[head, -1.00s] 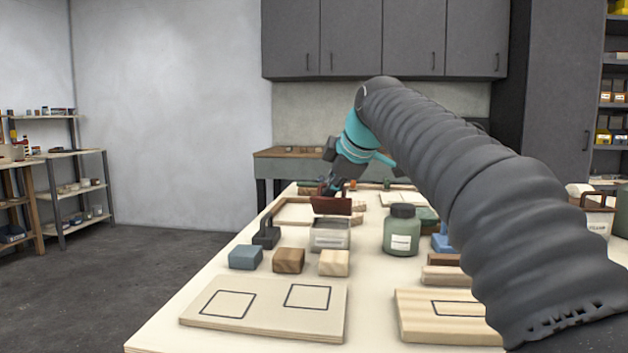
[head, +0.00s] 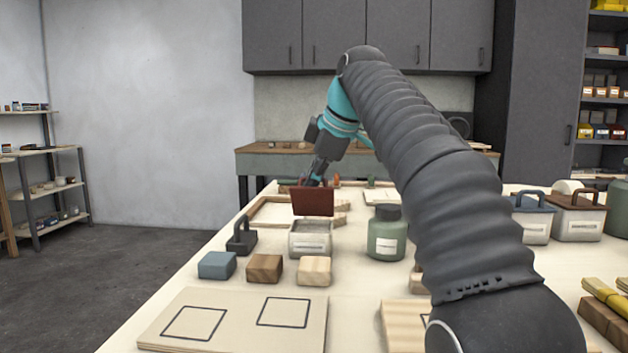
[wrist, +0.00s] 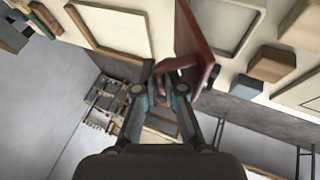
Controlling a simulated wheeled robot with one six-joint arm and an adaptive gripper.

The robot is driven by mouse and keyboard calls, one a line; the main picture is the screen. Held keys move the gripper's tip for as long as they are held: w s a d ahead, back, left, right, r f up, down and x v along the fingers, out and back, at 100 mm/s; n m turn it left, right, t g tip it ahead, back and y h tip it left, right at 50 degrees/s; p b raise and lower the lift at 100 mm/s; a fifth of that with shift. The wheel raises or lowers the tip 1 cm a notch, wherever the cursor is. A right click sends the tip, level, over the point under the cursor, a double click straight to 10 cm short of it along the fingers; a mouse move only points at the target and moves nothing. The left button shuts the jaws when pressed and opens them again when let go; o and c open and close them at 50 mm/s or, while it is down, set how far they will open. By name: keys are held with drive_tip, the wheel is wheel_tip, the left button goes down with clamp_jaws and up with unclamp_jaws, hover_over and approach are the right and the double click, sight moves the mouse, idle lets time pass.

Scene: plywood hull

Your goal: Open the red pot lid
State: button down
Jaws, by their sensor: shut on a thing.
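The red pot lid (head: 313,203) is raised above its pale grey pot (head: 310,243) and tilted steeply, its broad face turned to the head camera. The pot stands open on the table. My gripper (head: 314,182) is behind the lid, shut on its handle. In the wrist view my gripper (wrist: 162,90) shows its two fingers at the lid (wrist: 187,40), and the pot (wrist: 238,20) lies beyond it.
A green jar (head: 386,236) stands right of the pot and a dark handled object (head: 241,238) left. Blue (head: 217,265), brown (head: 265,268) and pale (head: 314,271) blocks lie in front. More lidded pots (head: 578,215) stand far right.

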sight(319, 200)
drive_tip(key=c, duration=1.5)
unclamp_jaws()
drive_tip(key=shift+r, duration=0.1)
drive_tip(key=shift+v, duration=1.45)
drive_tip(key=shift+s+d, duration=4.25)
drive_tip(key=shift+d, duration=0.05)
